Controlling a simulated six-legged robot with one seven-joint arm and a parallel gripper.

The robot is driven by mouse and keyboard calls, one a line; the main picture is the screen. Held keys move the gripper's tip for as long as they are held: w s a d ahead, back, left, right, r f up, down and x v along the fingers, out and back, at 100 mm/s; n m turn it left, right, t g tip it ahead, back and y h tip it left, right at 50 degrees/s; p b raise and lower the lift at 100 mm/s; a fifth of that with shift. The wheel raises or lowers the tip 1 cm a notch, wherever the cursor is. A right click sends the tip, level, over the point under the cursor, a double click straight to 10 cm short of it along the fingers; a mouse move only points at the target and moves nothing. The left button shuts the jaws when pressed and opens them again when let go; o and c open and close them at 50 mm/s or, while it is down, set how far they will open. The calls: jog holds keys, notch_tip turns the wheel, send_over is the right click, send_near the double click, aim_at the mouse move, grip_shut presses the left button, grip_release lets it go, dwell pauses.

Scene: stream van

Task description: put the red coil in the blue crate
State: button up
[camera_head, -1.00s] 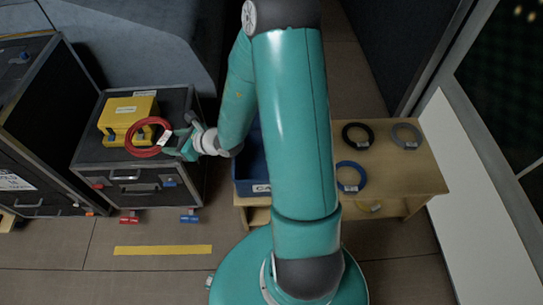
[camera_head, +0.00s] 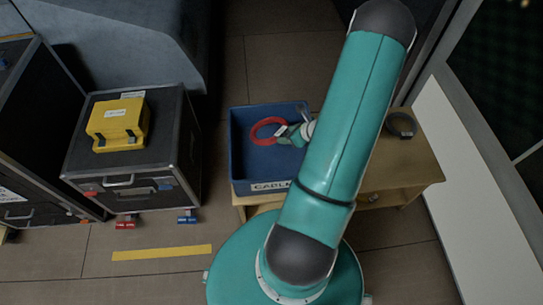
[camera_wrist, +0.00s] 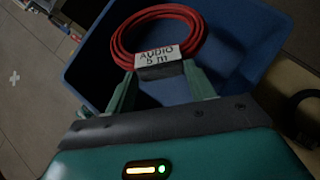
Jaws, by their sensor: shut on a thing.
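The red coil (camera_head: 268,131) shows over the inside of the blue crate (camera_head: 238,182) in the head view. My gripper (camera_head: 292,136) is shut on the coil at its right side, by the white tag. In the wrist view the coil (camera_wrist: 160,25) stretches out ahead of my gripper (camera_wrist: 160,82), with a tag reading "AUDIO 5 m" between the fingers. The crate's blue walls (camera_wrist: 85,60) surround the coil there. I cannot tell whether the coil touches the crate floor. The crate stands on a wooden table, and my arm covers its right side.
The wooden table (camera_head: 425,170) holds a black coil (camera_head: 401,125) at right; my arm hides much of the tabletop. A black case (camera_head: 165,150) with a yellow box (camera_head: 118,122) on top stands at left. A pale panel (camera_head: 455,165) borders the table at right.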

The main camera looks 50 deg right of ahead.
notch_tip(320, 180, down, 13)
jog(key=shift+s+d+f, duration=0.15)
jog(key=shift+s+f, duration=0.05)
jog(key=shift+s, duration=0.05)
dwell(0.3)
jog(key=o, duration=1.3)
jog(key=shift+c, duration=0.2)
jog(key=v, duration=1.2)
jog(key=shift+r, duration=0.2)
